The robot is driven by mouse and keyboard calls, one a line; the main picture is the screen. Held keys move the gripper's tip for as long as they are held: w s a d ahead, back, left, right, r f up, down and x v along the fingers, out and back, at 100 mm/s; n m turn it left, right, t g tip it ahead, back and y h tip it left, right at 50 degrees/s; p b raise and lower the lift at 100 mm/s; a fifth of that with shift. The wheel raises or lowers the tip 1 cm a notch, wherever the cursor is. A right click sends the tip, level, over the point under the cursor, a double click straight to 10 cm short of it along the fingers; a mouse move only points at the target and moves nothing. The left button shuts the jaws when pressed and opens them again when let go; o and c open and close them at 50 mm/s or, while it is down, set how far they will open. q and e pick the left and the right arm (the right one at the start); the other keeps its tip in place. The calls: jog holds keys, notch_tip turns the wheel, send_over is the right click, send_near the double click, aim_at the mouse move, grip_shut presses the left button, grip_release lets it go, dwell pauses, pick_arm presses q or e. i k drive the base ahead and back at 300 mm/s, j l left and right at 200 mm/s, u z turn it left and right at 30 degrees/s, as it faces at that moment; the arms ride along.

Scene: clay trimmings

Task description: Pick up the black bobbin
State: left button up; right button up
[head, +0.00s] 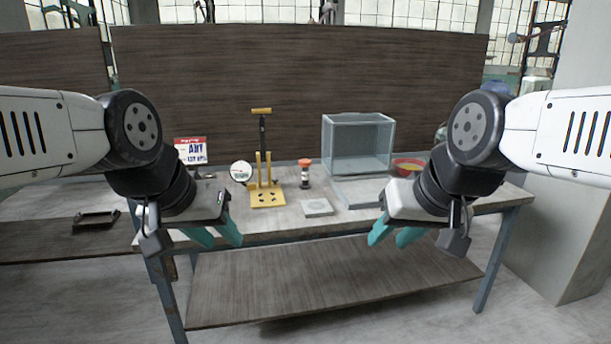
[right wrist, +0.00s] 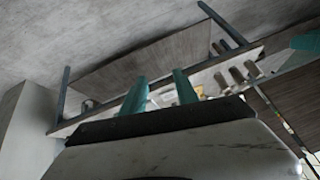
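I cannot make out a black bobbin for certain. A small upright piece with an orange top and a dark and pale body (head: 304,174) stands mid-table; it is too small to tell if it is a bobbin. My left gripper (head: 215,236) has teal fingers spread apart and empty, in front of the table's left part. My right gripper (head: 393,236) is likewise open and empty, in front of the table's right part. Its two separated fingers also show in the right wrist view (right wrist: 159,92). Both grippers are well apart from the things on the table.
On the table (head: 270,226) stand a yellow stand with a black post (head: 267,190), a white round gauge (head: 241,172), a red-and-white sign (head: 191,151), a grey slab (head: 317,207), a clear box (head: 357,146) and a red-and-yellow bowl (head: 408,166). A black tray (head: 96,220) lies left.

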aim_at(304, 163)
jog(key=i+u, duration=0.2)
jog(key=i, duration=0.3)
jog(key=i+l+u, duration=0.25)
jog(key=i, duration=0.2)
jog(key=i+l+u, duration=0.2)
jog(key=i, duration=0.3)
jog(key=i+l+u, duration=0.2)
jog(key=i+l, duration=0.1)
jog(key=i, duration=0.15)
